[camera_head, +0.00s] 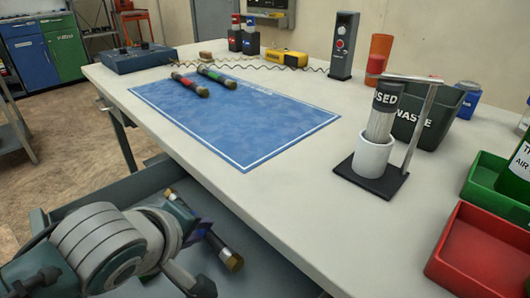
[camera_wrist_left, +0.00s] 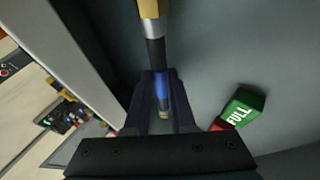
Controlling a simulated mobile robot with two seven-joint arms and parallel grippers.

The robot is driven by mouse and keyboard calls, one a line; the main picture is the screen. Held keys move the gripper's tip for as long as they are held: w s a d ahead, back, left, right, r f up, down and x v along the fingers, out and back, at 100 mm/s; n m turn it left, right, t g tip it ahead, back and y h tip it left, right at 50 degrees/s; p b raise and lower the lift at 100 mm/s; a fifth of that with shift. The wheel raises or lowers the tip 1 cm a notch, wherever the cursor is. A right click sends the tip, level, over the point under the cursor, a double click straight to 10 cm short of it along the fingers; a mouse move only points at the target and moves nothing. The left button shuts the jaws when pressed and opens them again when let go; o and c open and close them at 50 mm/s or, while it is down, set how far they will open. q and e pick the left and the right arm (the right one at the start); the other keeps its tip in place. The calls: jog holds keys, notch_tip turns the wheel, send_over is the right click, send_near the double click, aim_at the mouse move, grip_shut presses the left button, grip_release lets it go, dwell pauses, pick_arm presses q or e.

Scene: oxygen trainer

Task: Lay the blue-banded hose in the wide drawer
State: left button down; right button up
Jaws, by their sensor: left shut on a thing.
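The blue-banded hose (camera_head: 221,247) is a short dark hose with brass ends. The wrist view shows its blue band (camera_wrist_left: 161,86) between the fingers. My left gripper (camera_head: 196,226) is shut on the hose, and it also shows in the wrist view (camera_wrist_left: 162,112). It is at the near side of the table, over the grey drawer (camera_head: 118,190). In the wrist view the grey drawer floor (camera_wrist_left: 222,50) lies beyond the hose. I cannot tell whether the hose touches the floor. My arm hides part of the drawer. My right gripper is not in view.
A green block marked FULL (camera_wrist_left: 243,106) lies on the grey surface near the hose. Red-banded (camera_head: 189,84) and green-banded (camera_head: 216,76) hoses lie on the blue mat (camera_head: 240,125). The table's front edge (camera_head: 225,190) borders the drawer. A red bin (camera_head: 480,250) stands at right.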

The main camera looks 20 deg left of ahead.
pick_arm(q)
jog(key=shift+f+b, duration=0.3)
jog(key=shift+f, duration=0.3)
jog(key=c, duration=0.8)
grip_release()
jog(key=shift+o, duration=0.2)
jog(key=shift+r, duration=0.3)
jog(key=s+d+r+m+g+h+p, duration=0.1)
jog(key=s+d+r+m+g+p, duration=0.1)
jog(key=s+r+m, duration=0.4)
jog(key=s+d+r+m+g+h+p, duration=0.1)
jog(key=s+d+r+m+g+p, duration=0.1)
jog(key=s+r+m, duration=0.5)
jog(key=s+d+m+p, duration=0.1)
jog(key=s+m, duration=0.3)
jog(key=s, duration=0.1)
jog(key=shift+r+g+p, duration=0.15)
jog(key=shift+g+p, duration=0.2)
jog(key=shift+g, duration=0.05)
jog(key=shift+s, duration=0.1)
